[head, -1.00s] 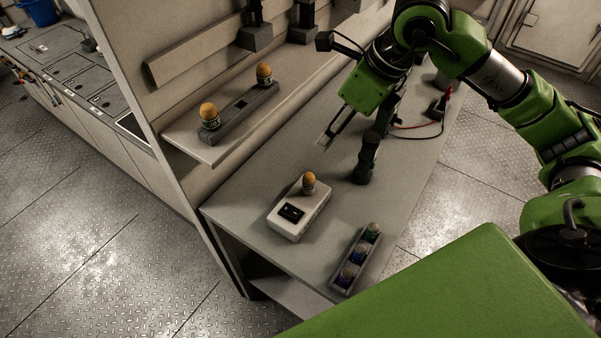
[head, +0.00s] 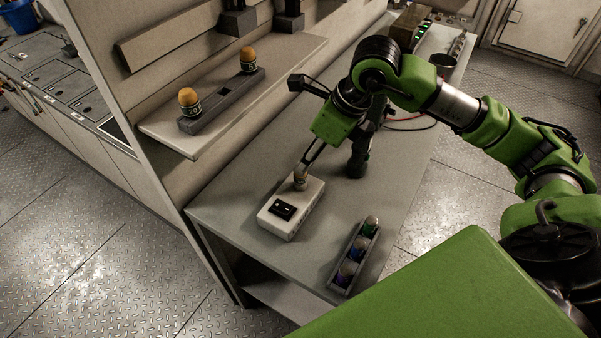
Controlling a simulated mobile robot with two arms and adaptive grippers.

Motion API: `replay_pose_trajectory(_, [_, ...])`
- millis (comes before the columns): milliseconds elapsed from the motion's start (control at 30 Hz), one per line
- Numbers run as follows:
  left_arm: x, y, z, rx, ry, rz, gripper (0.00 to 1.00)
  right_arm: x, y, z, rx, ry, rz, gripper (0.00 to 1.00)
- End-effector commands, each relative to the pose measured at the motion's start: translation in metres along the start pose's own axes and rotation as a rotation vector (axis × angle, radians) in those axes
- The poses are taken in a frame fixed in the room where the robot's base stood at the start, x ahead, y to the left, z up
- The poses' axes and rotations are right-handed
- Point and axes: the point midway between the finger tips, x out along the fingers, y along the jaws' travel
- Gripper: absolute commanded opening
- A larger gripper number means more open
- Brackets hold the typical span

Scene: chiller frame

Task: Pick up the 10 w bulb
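An amber-topped bulb (head: 300,184) stands on the far end of a white box (head: 283,222) on the bench. Its label is hidden or too small to read. My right gripper (head: 302,176) has its fingertips down at this bulb, partly covering it; whether they are closed on it is not clear. Two more amber bulbs sit in a grey holder on the shelf: a nearer one (head: 189,101) with a label that seems to start with 20, and a farther one (head: 248,60). My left gripper is out of view.
A dark upright cylinder (head: 357,158) stands on the bench close to my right gripper. A grey rack (head: 345,283) with several darker bulbs lies near the bench's front edge. The shelf (head: 165,134) overhangs at the left. Bench surface between box and rack is clear.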

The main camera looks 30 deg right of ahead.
Motion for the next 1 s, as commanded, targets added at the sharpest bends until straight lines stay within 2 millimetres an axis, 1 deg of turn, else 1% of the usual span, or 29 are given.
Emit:
replay_pose_trajectory(33, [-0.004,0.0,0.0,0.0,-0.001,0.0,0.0,0.007,0.001,0.0,0.001,0.003,0.004,0.42])
replay_pose_trajectory(100, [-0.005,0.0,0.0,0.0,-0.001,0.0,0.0,0.016,0.0,0.001,0.0,0.0,0.002,0.42])
replay_pose_trajectory(267, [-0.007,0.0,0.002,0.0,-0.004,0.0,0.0,0.026,0.0,0.0,0.0,0.001,0.001,0.42])
replay_pose_trajectory(367, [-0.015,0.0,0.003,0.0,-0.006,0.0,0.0,0.035,0.0,-0.002,0.002,0.004,0.003,0.42])
replay_pose_trajectory(467, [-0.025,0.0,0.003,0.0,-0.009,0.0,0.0,0.05,-0.002,-0.005,0.001,0.004,0.003,0.42])
replay_pose_trajectory(600, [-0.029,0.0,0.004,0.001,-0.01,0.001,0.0,0.07,-0.002,-0.005,0.001,0.001,0.002,0.42])
replay_pose_trajectory(700, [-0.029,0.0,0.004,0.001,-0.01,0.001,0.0,0.076,-0.002,-0.004,0.0,-0.001,0.001,0.42])
replay_pose_trajectory(900, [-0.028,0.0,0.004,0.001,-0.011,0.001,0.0,0.077,-0.003,-0.005,-0.001,-0.001,0.0,0.42])
replay_pose_trajectory(933, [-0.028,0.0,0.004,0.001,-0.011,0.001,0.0,0.077,-0.003,-0.005,-0.001,-0.001,0.0,0.37])
replay_pose_trajectory(967, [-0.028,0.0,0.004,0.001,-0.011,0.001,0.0,0.077,-0.003,-0.005,-0.001,-0.001,0.0,0.29])
replay_pose_trajectory(1000, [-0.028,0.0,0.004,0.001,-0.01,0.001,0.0,0.077,-0.003,-0.005,-0.001,-0.001,0.0,0.19])
